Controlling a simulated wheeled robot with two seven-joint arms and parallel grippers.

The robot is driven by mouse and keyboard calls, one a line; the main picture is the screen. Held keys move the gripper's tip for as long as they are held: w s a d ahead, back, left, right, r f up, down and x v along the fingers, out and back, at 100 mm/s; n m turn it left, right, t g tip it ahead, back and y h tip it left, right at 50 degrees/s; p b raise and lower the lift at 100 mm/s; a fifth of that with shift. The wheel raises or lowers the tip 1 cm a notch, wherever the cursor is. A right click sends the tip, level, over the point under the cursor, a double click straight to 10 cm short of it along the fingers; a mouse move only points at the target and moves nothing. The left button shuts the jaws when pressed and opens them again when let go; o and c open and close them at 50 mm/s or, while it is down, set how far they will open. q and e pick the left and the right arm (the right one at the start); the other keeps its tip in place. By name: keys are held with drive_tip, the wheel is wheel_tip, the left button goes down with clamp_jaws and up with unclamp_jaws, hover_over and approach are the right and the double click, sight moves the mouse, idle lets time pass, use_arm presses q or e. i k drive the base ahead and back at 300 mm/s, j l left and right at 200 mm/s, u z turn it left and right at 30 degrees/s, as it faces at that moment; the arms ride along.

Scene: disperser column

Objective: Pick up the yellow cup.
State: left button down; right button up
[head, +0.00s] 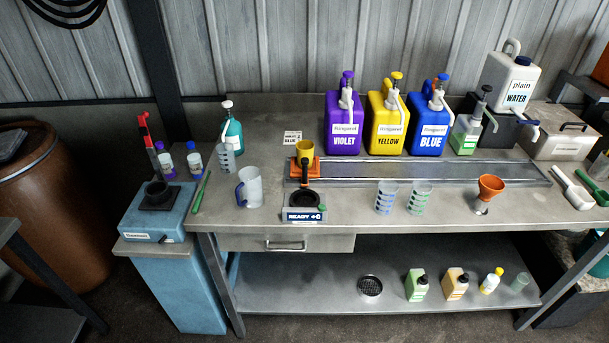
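A small yellow cup (305,149) stands upright near the middle of the workbench. It is over an orange block (298,169) at the left end of a long metal tray. A dark upright piece (305,173) shows just in front of the cup and below it; whether it touches the cup I cannot tell. Neither of my grippers is in the head view.
Violet, yellow and blue pump jugs (387,124) stand behind the tray (430,173). A READY device (304,216) with a black round top sits in front of the cup. A clear jug (251,188) is to the left, measuring cups (386,197) to the right.

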sight(304, 147)
drive_tip(key=l+z, duration=0.1)
drive_tip(key=z, duration=0.8)
drive_tip(key=i+l+z, duration=0.1)
drive_tip(key=z, duration=0.4)
drive_tip(key=i+l, duration=0.45)
drive_tip(key=i, duration=0.15)
drive_tip(key=i+l, duration=0.4)
drive_tip(key=i, duration=0.15)
